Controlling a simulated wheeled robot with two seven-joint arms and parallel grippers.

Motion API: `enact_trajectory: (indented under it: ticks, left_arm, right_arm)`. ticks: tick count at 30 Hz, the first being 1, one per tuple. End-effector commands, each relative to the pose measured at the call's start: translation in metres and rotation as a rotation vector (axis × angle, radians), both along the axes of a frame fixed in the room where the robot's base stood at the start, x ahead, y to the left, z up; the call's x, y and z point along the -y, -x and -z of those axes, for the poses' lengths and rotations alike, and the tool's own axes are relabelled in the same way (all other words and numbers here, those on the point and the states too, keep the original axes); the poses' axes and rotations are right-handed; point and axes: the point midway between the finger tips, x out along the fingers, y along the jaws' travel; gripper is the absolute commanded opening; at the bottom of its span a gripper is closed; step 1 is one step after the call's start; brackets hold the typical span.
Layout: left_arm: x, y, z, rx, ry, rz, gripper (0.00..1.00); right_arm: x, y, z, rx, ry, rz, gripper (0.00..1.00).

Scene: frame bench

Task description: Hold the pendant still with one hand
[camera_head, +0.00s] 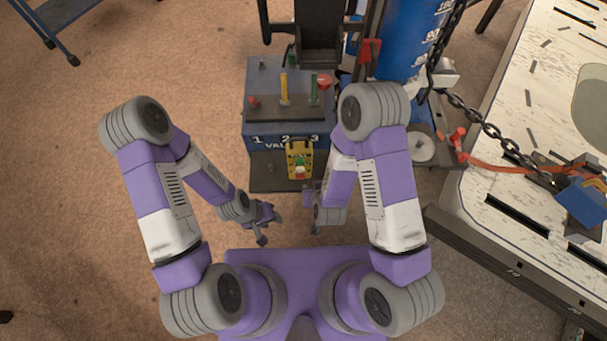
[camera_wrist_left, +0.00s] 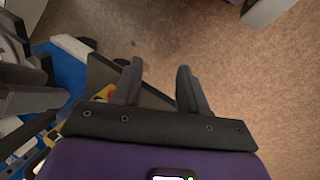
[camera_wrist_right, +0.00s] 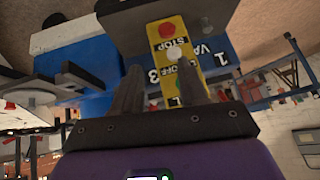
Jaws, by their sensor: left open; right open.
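The yellow pendant (camera_head: 300,160) hangs upright on the front of the blue valve console (camera_head: 262,142), below the painted 3. It has a red button and a white button. My left gripper (camera_head: 270,229) is open and empty, below and left of the pendant in the head view. In the left wrist view, a small yellow patch (camera_wrist_left: 105,92) shows beside one finger, mostly hidden. My right gripper (camera_head: 311,213) is open, partly hidden by my arm. In the right wrist view the pendant (camera_wrist_right: 165,40) appears inverted, ahead of and partly behind the open fingers, with no visible contact.
Levers (camera_head: 284,89) stand on top of the console. A blue drum (camera_head: 412,35) and a hanging chain (camera_head: 490,131) are at the right. A large pale table (camera_head: 515,120) fills the right side.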

Motion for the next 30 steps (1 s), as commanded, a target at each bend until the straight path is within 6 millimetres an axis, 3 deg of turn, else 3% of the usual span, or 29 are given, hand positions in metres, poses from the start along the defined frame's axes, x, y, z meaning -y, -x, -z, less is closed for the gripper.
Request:
enact_trajectory:
  ticks: [5, 11, 15, 24, 30]
  left_arm:
    - [0.000, 0.000, -0.007, 0.000, 0.000, 0.000, 0.43]
    - [0.004, -0.011, -0.008, 0.019, 0.016, 0.050, 0.72]
    - [0.014, -0.046, -0.011, 0.081, 0.062, 0.219, 0.91]
    - [0.020, -0.151, -0.048, 0.308, 0.139, 0.806, 0.91]
    - [0.027, -0.199, -0.088, 0.468, 0.164, 1.305, 0.91]
  right_arm:
    - [-0.021, -0.016, -0.035, 0.215, 0.078, -0.065, 0.43]
    - [-0.026, -0.022, -0.048, 0.293, 0.101, -0.080, 0.43]
    - [-0.026, -0.022, -0.047, 0.293, 0.100, -0.079, 0.43]
    - [-0.026, -0.022, -0.047, 0.291, 0.099, -0.079, 0.43]
    - [-0.026, -0.022, -0.047, 0.290, 0.099, -0.079, 0.43]
